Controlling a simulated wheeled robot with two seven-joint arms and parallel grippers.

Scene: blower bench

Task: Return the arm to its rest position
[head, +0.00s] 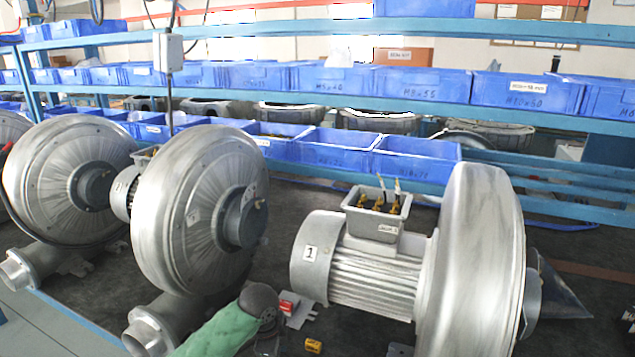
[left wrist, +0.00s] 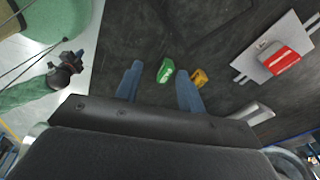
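My left arm reaches in low in the head view, its green sleeve ending at a dark wrist; the fingers are not clear there. In the left wrist view my left gripper (left wrist: 157,85) is open, its two blue-grey fingers well apart. Nothing is clamped between them. A small green block (left wrist: 165,70) shows between the fingertips, apparently on the dark bench top. A small yellow block (left wrist: 200,78) lies beside the right-hand finger; it also shows in the head view (head: 313,346). A green arm with a dark end, probably my right, shows at left; its gripper's state is unclear.
A blower with a ribbed motor (head: 375,278) stands right of my left arm, and another blower (head: 195,205) stands behind it. A red block (left wrist: 279,58) sits on a pale plate (left wrist: 297,38). Blue bins (head: 415,158) line the back. Bare bench (left wrist: 135,35) surrounds the small blocks.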

